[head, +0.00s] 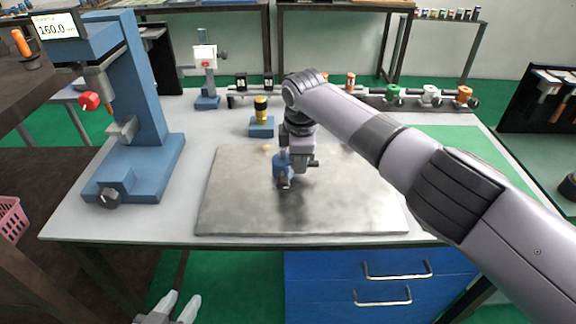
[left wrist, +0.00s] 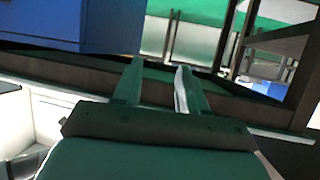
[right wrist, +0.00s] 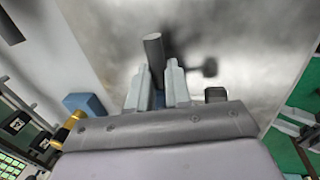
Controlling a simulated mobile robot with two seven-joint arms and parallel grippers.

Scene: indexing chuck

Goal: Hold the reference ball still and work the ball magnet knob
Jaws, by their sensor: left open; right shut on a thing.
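My right gripper (head: 285,163) is over the metal plate (head: 340,205). It is shut on a dark grey cylindrical piece (right wrist: 153,48), which sticks out past its fingertips in the right wrist view. In the head view a small blue piece (head: 282,172) with a dark round end shows at this gripper; I cannot tell how it joins the cylinder. My left gripper (head: 183,297) is open and empty, low in front of the table; its fingers also show in the left wrist view (left wrist: 157,76). I cannot surely make out the reference ball or the magnet knob.
A blue stand (head: 150,110) with a display (head: 55,27) and a red knob (head: 90,101) stands at left. A blue block (head: 262,128) with a gold top is behind the plate. A rail of coloured knobs (head: 394,95) runs along the back. Blue drawers (head: 330,290) are under the table.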

